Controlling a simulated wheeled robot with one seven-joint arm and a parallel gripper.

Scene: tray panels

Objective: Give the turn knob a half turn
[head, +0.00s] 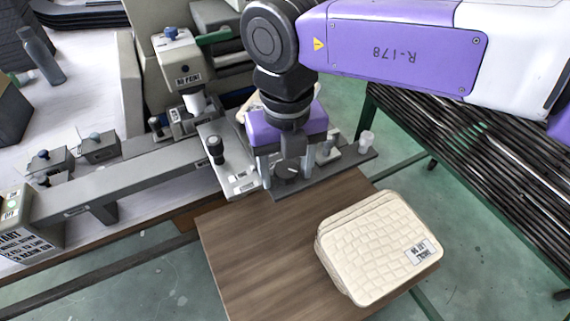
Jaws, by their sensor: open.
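The turn knob (287,171) is a dark round dial on a grey panel (316,179) near the middle of the head view. My gripper (288,167) is above it, pointing down from the purple wrist. Its two light-grey fingers are apart, one on the left and one on the right of the knob. I cannot tell whether either finger touches the knob. The upper part of the knob is partly hidden by my gripper.
A black-topped lever (215,150) stands on a plate just left of my gripper, and a pale peg (366,138) stands to the right. A cream quilted case (375,245) lies on the brown table (240,250) in front. A dark slatted rack (470,150) is at right.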

